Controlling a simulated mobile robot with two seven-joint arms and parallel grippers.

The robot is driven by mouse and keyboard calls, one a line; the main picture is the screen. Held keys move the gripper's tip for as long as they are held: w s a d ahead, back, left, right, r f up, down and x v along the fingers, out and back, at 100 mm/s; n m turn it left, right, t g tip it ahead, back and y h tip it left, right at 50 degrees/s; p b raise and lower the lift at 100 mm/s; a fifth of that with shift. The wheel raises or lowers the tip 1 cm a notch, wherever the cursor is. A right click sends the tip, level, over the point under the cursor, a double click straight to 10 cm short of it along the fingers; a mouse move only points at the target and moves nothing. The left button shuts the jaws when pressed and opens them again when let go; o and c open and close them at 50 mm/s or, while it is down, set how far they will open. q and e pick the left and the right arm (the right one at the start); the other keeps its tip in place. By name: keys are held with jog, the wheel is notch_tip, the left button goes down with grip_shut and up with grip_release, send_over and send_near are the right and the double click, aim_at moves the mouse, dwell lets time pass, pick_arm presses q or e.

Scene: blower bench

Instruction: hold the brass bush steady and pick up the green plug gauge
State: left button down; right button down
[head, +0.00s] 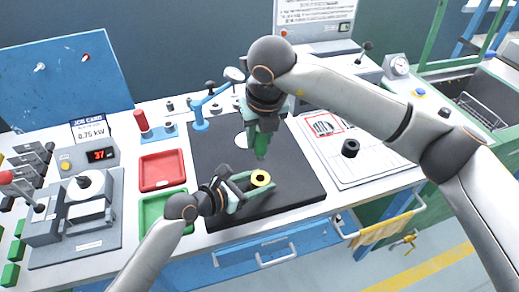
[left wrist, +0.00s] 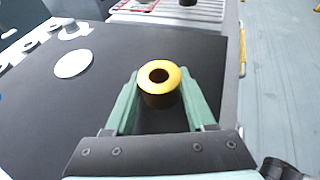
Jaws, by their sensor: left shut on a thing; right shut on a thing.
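The brass bush (head: 261,178) stands upright on the black mat (head: 210,160), its round bore facing up. My left gripper (head: 256,181) is shut on it, and the left wrist view shows the bush (left wrist: 160,84) between the two green fingers. My right gripper (head: 259,136) points down above the mat, behind the bush in the head view. It is shut on the green plug gauge (head: 261,152), which hangs between its fingers and is partly hidden by them. The gauge appears apart from the bush.
A white disc (head: 241,140) lies on the mat. Left of the mat are a red tray (head: 162,186) and a green tray (head: 150,207). A blue stand (head: 200,122) is behind. The mat's front right is clear.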

jog(key=shift+r, duration=0.35)
pick_arm(q)
jog(key=shift+c, duration=0.8)
grip_release()
jog(key=v, duration=1.2)
jog(key=shift+w+a, duration=0.1)
